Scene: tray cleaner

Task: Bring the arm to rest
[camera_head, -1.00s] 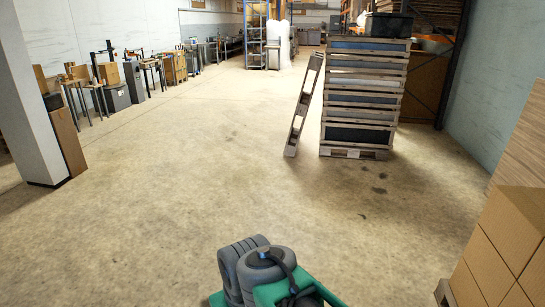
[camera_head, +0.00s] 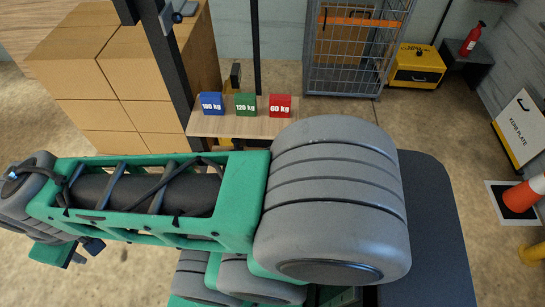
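My arm (camera_head: 150,190) stretches across the left and middle of the head view, green with grey joints. Its large grey shoulder joint (camera_head: 330,200) is in the centre, and a smaller grey joint (camera_head: 22,190) is at the left edge. Small dark parts at the lower left, below that joint, look like my gripper (camera_head: 85,253). They are too small and too covered to show whether it is open or shut. I see nothing held there.
Stacked cardboard boxes (camera_head: 100,60) stand behind the arm at the left. Blue (camera_head: 212,103), green (camera_head: 245,104) and red (camera_head: 280,105) weight blocks sit on a wooden top (camera_head: 230,128). A wire cage (camera_head: 350,60) stands behind. An orange cone (camera_head: 522,195) is at the right.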

